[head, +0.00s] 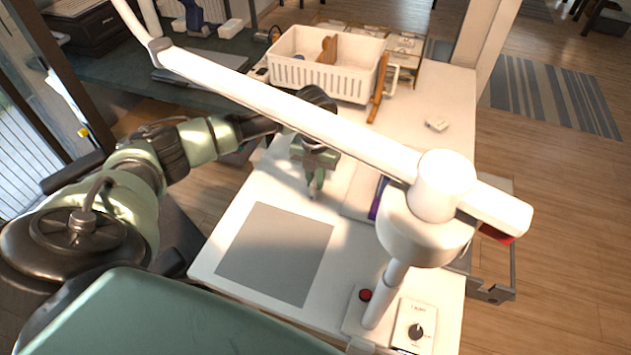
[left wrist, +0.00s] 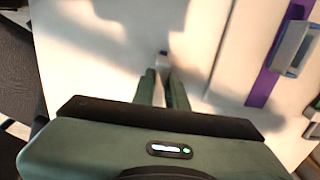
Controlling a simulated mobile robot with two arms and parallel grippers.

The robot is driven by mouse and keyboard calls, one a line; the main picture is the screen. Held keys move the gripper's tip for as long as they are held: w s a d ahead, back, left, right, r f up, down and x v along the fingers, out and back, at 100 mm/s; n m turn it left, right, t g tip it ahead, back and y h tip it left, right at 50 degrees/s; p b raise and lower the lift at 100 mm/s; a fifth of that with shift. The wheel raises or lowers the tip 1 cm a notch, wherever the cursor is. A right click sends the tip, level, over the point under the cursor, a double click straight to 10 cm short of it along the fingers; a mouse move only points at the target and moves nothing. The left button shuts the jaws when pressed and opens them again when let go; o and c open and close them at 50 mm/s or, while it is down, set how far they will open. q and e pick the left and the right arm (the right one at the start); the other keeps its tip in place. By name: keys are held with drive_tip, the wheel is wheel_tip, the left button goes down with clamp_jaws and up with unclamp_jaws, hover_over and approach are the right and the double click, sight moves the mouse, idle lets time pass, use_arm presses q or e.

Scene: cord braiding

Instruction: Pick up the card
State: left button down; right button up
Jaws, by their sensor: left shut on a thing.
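My left gripper (head: 314,188) is low over the white table, beyond the grey mat. In the left wrist view, its two green fingers (left wrist: 163,88) are close together. They are shut on a small pale grey piece (left wrist: 163,60) at their tips, which I take to be the card. Only a narrow bit of it shows, so its shape and any contact with the table are unclear. My right gripper is not in view.
A grey mat (head: 275,253) lies on the white table (head: 235,225). A white basket (head: 325,84) stands at the back. A white lamp arm (head: 300,112) crosses above the table. A purple strip (left wrist: 270,75) lies right of the gripper. A red button (head: 365,295) and dial box (head: 415,325) are in front.

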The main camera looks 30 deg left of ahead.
sight(315, 179)
use_arm(q)
wheel_tip(315, 179, up, 20)
drive_tip(key=b, duration=0.1)
drive_tip(key=shift+d+f, duration=0.1)
drive_tip(key=shift+f, duration=0.05)
idle(0.6)
